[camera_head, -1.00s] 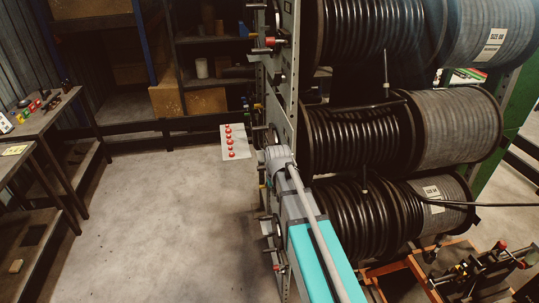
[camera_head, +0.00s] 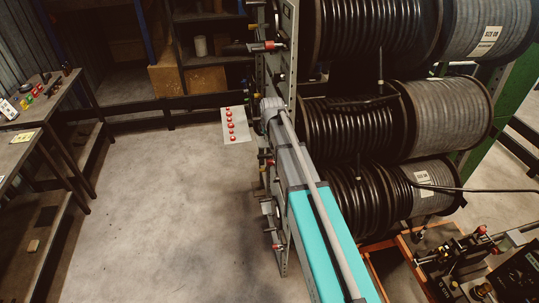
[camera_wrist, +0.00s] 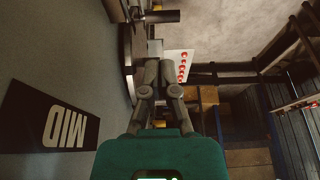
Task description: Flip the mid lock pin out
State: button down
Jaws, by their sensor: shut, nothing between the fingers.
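A black plate lettered MID (camera_wrist: 50,118) is fixed to a grey surface at the left of the wrist view. My gripper (camera_wrist: 159,66) is shut and empty, its fingertips beside a dark round metal part (camera_wrist: 132,45). A dark cylindrical handle (camera_wrist: 160,16) sticks out beyond the fingertips, apart from them; I cannot tell for sure that it is the mid lock pin. In the head view my wrist hides the fingers at the rack's edge. A small red-tipped pin (camera_head: 268,162) shows just below my wrist.
The rack upright (camera_head: 290,50) carries several red-tipped handles (camera_head: 268,46). Large hose reels (camera_head: 350,125) stand close on the right. A pale panel with red buttons (camera_head: 235,136) lies beyond the rack. The floor (camera_head: 160,210) at left is clear; a workbench (camera_head: 35,115) stands farther left.

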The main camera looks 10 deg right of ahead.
aim_at(270, 162)
jog(key=shift+f, duration=0.15)
notch_tip(270, 162, down, 9)
jog(key=b, duration=0.9)
jog(key=shift+s, duration=0.4)
dwell(0.4)
jog(key=shift+s, duration=0.1)
jog(key=shift+s, duration=1.75)
jog(key=shift+w, duration=0.2)
